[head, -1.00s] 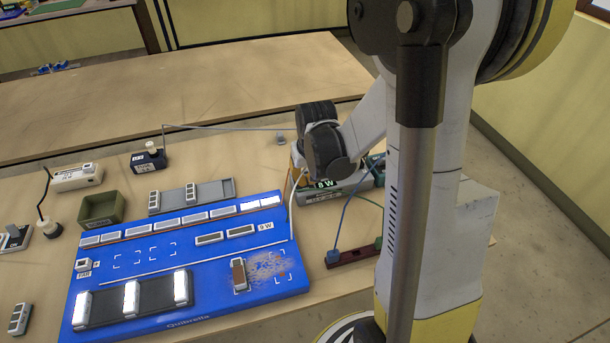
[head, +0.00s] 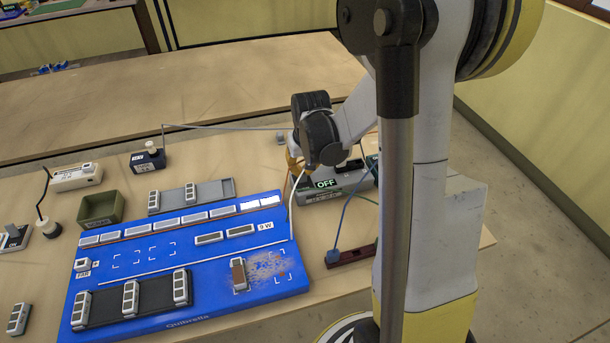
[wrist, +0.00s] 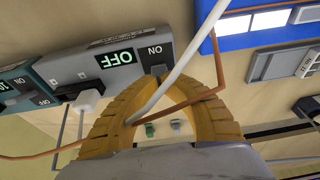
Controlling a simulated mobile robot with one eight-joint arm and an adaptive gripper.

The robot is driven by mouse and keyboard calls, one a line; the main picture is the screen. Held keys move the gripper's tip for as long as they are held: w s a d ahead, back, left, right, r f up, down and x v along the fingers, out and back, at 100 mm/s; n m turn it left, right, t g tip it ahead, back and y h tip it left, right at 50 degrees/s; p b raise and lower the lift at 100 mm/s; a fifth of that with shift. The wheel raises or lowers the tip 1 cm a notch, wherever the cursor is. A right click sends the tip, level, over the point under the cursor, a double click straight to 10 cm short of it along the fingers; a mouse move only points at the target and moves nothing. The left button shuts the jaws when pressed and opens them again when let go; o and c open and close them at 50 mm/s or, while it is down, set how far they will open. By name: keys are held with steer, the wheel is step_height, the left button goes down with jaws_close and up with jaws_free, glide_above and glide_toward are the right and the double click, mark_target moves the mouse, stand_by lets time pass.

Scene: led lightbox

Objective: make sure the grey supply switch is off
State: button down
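The grey supply (wrist: 135,55) lies at upper left in the wrist view, and its display (wrist: 115,58) reads OFF. Its switch (wrist: 155,53), marked ON, is just beyond my fingertips. In the head view the grey supply (head: 322,195) stands right of the blue board, and its display (head: 326,183) also reads OFF. My gripper (wrist: 161,72) has its yellow fingers brought together at the tips, with nothing seen between them. The tips are at or very near the switch; contact cannot be told. A white cable crosses in front of the fingers.
The blue board (head: 200,255) holds unlit lamp modules on a dark rail (head: 155,295); two cells of its upper bar stay lit. A green supply (wrist: 22,88) adjoins the grey one. Cables and a red terminal strip (head: 350,256) lie nearby. An olive bin (head: 100,207) stands left.

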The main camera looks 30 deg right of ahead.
steer(key=shift+w, duration=0.25)
steer(key=shift+w+d, duration=0.1)
steer(key=shift+w, duration=0.05)
stand_by(0.4)
steer(key=shift+s+a, duration=0.2)
steer(key=shift+s, duration=0.45)
steer(key=w+p+v, duration=0.1)
steer(key=p+v, duration=0.4)
steer(key=v, duration=0.1)
steer(key=shift+w+d+r, duration=0.2)
steer(key=shift+d+r, duration=0.05)
steer(key=shift+r, duration=0.35)
steer(key=shift+a, duration=0.1)
